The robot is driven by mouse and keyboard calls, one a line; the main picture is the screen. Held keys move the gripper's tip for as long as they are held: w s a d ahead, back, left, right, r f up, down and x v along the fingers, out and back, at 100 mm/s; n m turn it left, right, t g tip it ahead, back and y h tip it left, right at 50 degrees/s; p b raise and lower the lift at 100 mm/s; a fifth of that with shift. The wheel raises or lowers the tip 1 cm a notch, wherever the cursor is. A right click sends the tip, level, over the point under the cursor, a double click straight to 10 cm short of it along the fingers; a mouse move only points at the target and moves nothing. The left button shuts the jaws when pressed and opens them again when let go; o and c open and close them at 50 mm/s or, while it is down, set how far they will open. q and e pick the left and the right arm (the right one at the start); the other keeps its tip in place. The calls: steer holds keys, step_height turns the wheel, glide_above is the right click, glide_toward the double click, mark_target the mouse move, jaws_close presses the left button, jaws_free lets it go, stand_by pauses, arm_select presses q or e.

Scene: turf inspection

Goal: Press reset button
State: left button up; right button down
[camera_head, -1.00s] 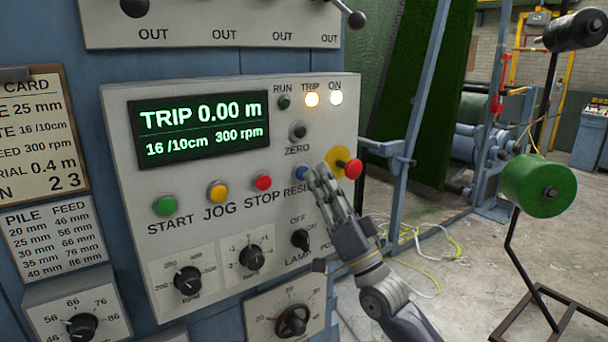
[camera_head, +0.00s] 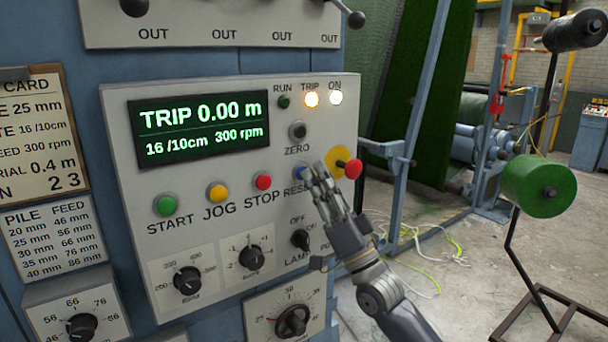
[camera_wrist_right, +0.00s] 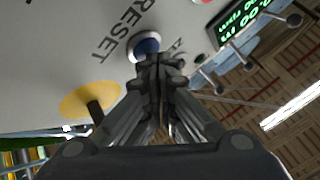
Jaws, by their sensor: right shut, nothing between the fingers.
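The blue reset button (camera_head: 301,173) sits on the grey control panel, right of the red STOP button (camera_head: 263,182). The label RESET is partly hidden by my right gripper. In the right wrist view the blue button (camera_wrist_right: 146,46) shows just beyond my fingertips, beside the word RESET. My right gripper (camera_head: 318,172) is shut and empty, its tips in front of the panel at the button's right edge. I cannot tell whether the tips touch the button. My left gripper is not in view.
A red mushroom button on a yellow disc (camera_head: 337,160) sticks out just right of my fingers. The ZERO button (camera_head: 297,131) is above, and the LAMP knob (camera_head: 300,240) is below. A green roll (camera_head: 538,186) on a stand is at the right.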

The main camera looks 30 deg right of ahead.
steer(key=shift+w, duration=0.25)
steer(key=shift+s, duration=0.1)
stand_by(0.5)
steer(key=shift+s, duration=0.8)
steer(key=s, duration=0.5)
steer(key=shift+d, duration=0.25)
steer(key=shift+f, duration=0.1)
stand_by(0.4)
